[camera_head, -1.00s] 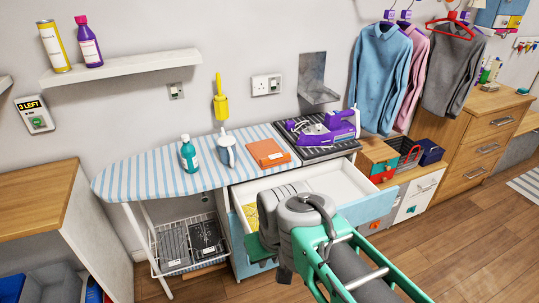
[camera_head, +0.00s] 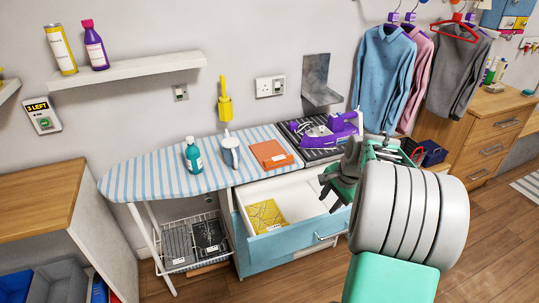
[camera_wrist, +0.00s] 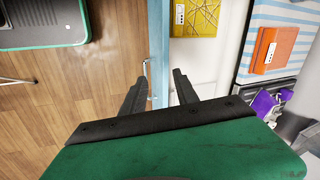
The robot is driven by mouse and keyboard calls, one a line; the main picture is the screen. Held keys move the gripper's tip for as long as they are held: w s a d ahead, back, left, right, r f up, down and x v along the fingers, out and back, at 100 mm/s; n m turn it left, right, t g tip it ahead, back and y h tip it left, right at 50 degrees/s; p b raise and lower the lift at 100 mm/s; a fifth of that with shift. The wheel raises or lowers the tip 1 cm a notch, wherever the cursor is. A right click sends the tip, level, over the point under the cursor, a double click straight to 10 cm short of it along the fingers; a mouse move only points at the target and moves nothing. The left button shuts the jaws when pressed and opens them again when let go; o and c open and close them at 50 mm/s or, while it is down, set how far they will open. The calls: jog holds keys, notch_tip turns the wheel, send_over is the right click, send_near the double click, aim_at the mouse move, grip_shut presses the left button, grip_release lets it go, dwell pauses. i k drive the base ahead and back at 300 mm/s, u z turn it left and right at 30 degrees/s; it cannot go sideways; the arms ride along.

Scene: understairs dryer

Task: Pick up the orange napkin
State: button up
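The orange napkin (camera_head: 271,154) lies folded flat on the striped ironing board (camera_head: 150,175), left of the purple iron, with a small white label on it. In the wrist view the napkin (camera_wrist: 274,50) shows at the upper right, well to the side of my fingers. My gripper (camera_head: 338,180) is over the right side of the open drawer, right of and nearer than the napkin. In the wrist view my gripper (camera_wrist: 160,85) has its two dark fingers spread, with nothing between them.
The open drawer (camera_head: 282,240) holds a yellow patterned item (camera_head: 265,216). The purple iron (camera_head: 330,130) stands on a dark rack right of the napkin. A shelf (camera_head: 130,70) is above.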

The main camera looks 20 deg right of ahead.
aim_at(271, 154)
jog(key=u, duration=0.45)
jog(key=i, duration=1.2)
jog(key=z, duration=0.7)
